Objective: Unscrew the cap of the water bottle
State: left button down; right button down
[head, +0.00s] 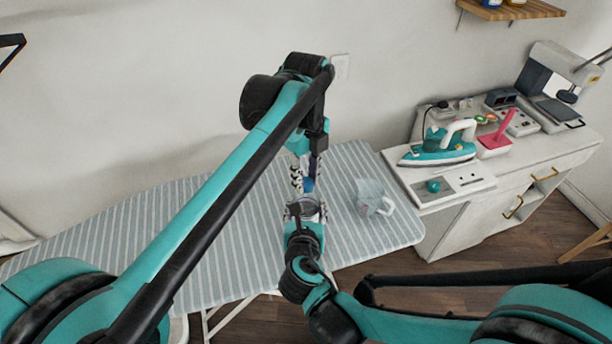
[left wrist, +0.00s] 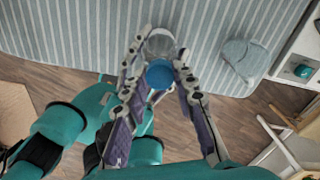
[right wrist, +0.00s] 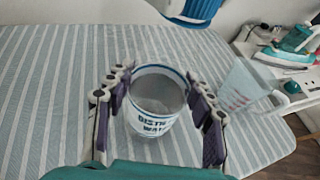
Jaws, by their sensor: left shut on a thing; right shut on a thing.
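The water bottle is a clear cylinder (right wrist: 158,122) with a white "DISTI… WAT…" label and blue bands. It stands between the fingers of my right gripper (head: 305,210), which is shut on its body. The blue cap (left wrist: 159,75) is between the fingers of my left gripper (left wrist: 158,65), shut on it from above. In the head view the cap (head: 308,185) shows just over the bottle (head: 307,204). In the right wrist view no cap shows on the bottle. My fingers partly hide the bottle and cap.
A clear measuring jug (head: 370,200) stands on the striped ironing board (head: 250,225), right of the bottle. A white cabinet (head: 490,205) at the right carries a teal iron (head: 438,152). Most of the board's left side is clear.

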pick_arm(q)
jog(key=n, duration=2.1)
jog(key=shift+n, duration=0.3)
jog(key=n, duration=1.4)
jog(key=shift+r, duration=0.1)
jog(key=n, duration=1.3)
jog(key=shift+n, duration=0.4)
